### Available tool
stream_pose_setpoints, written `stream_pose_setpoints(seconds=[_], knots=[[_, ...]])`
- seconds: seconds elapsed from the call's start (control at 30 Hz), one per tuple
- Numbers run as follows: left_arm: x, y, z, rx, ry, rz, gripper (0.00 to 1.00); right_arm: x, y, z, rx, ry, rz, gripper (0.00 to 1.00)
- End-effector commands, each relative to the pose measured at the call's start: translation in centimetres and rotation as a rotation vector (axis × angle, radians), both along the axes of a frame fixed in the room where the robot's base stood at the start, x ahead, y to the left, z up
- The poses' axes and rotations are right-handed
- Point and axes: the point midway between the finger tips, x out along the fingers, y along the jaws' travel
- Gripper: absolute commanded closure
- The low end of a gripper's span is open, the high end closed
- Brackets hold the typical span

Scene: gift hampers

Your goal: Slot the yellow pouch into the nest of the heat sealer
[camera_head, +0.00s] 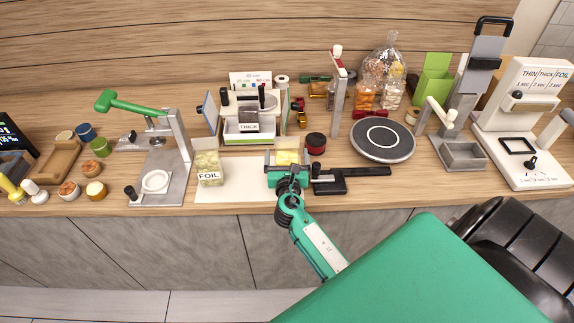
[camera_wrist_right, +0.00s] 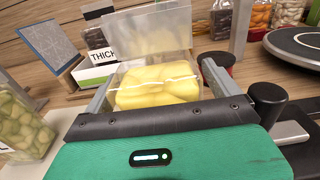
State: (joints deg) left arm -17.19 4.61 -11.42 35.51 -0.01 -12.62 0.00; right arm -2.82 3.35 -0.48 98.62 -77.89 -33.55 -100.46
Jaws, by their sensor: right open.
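The yellow pouch (camera_head: 287,157) is a clear bag with yellow contents, standing near the counter's front edge. It shows large in the right wrist view (camera_wrist_right: 158,88). My right gripper (camera_head: 288,162) is open, with one grey finger on each side of the pouch. Whether the fingers touch it I cannot tell. The heat sealer seems to be the white machine (camera_head: 535,88) at the far right, with a panel of THIN, THICK and FOIL times. A black square frame on its base (camera_head: 517,146) may be the nest; no pouch is in it. My left gripper is not in view.
A pouch labelled FOIL (camera_head: 209,168) stands left of my gripper. A box labelled THICK (camera_head: 249,127) is behind. A black-handled tool (camera_head: 345,178), a round dark turntable (camera_head: 383,139) and a grey lever press (camera_head: 462,154) lie between the gripper and the white machine.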

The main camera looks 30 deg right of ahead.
Motion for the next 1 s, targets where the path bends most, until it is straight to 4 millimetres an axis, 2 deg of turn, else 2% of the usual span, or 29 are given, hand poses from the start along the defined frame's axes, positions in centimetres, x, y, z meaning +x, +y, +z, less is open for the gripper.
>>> stream_pose_setpoints(seconds=[0.07, 0.1, 0.3, 0.37, 0.6, 0.77, 0.87, 1.0], knots=[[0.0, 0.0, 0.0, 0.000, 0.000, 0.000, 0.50, 0.0, 0.0, 0.0, 0.000, 0.000, 0.000, 0.07], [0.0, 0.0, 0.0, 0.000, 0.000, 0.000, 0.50, 0.0, 0.0, 0.0, 0.000, 0.000, 0.000, 0.11], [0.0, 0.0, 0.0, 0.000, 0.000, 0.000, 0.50, 0.0, 0.0, 0.0, 0.000, 0.000, 0.000, 0.50], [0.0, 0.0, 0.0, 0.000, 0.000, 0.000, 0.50, 0.0, 0.0, 0.0, 0.000, 0.000, 0.000, 0.61], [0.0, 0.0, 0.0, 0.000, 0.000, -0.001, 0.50, 0.0, 0.0, 0.1, -0.001, -0.001, 0.000, 0.61], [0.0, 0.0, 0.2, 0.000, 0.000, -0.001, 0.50, 0.0, 0.0, 1.0, 0.000, -0.001, -0.001, 0.61], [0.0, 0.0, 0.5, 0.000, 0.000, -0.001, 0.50, 0.0, 0.0, 2.3, 0.001, -0.004, -0.001, 0.61], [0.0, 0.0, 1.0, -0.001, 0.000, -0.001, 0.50, 0.0, 0.0, 5.3, -0.001, -0.007, 0.000, 0.61]])
